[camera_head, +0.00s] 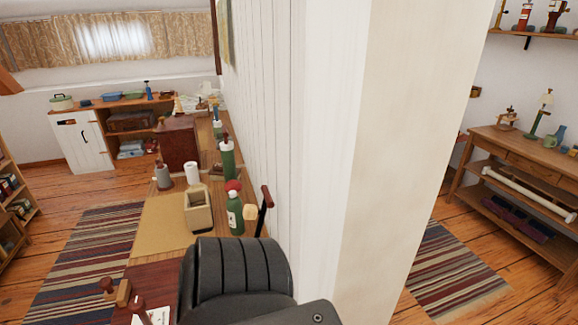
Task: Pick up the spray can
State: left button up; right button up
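No single object is clearly marked as the spray can. A green bottle with a red top and pale label (235,210) stands upright on the long wooden worktop, near the white partition wall. A taller green cylinder with a dark top (227,160) stands farther back along the same worktop. Which of these, if either, is the spray can I cannot tell. Neither gripper shows in the head view.
A tan box (198,208), a white roll (192,173) and a brown chest (178,143) share the worktop. The white partition (330,120) divides the view. A wooden table (525,150) stands at right. Striped rugs (85,260) lie on open floor.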

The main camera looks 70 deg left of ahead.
aim_at(236, 220)
jog(key=u, duration=0.15)
jog(key=i, duration=0.85)
jog(key=u, duration=3)
